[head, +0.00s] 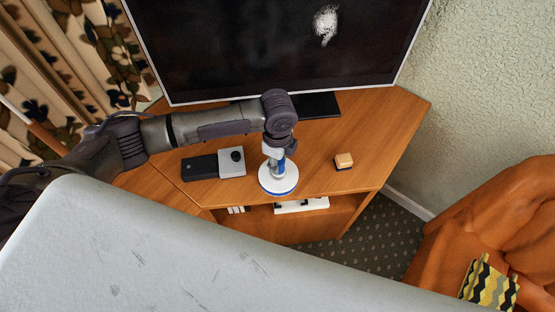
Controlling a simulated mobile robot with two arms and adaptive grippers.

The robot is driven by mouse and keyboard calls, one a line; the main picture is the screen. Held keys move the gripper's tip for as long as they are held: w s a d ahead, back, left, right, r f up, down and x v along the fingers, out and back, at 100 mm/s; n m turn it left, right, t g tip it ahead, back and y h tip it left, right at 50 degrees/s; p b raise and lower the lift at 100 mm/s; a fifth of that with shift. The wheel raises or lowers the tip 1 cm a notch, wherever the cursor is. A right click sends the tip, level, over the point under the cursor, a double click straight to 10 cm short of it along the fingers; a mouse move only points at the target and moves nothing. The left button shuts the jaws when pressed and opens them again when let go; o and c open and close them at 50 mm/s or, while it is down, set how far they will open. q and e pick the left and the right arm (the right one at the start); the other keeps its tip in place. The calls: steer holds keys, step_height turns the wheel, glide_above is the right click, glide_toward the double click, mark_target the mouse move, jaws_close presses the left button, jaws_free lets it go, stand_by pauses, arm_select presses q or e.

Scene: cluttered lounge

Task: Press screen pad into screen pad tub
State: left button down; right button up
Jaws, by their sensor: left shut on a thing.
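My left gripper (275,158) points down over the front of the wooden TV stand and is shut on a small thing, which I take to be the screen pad. The fingers and wrist hide most of it. Right below the fingers is a round white piece with a blue rim (278,185), near the stand's front edge. I cannot tell whether this round piece is the screen pad tub or part of the pad, nor whether pad and tub touch. My right gripper is not in view.
On the wooden stand (380,125), a black box (199,168) and a grey box with a dark knob (231,163) lie left. A small tan and black block (344,161) lies right. A television (250,50) stands behind. An orange armchair (500,215) with a patterned cushion (488,286) is at right.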

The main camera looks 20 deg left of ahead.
arm_select(q)
steer(key=shift+p, duration=0.45)
steer(key=shift+r, duration=0.1)
stand_by(0.5)
steer(key=shift+p, duration=0.4)
steer(key=shift+f+b, duration=0.55)
steer(key=shift+f, duration=1.05)
steer(key=c, duration=0.7)
jaws_free()
steer(key=shift+c, duration=0.2)
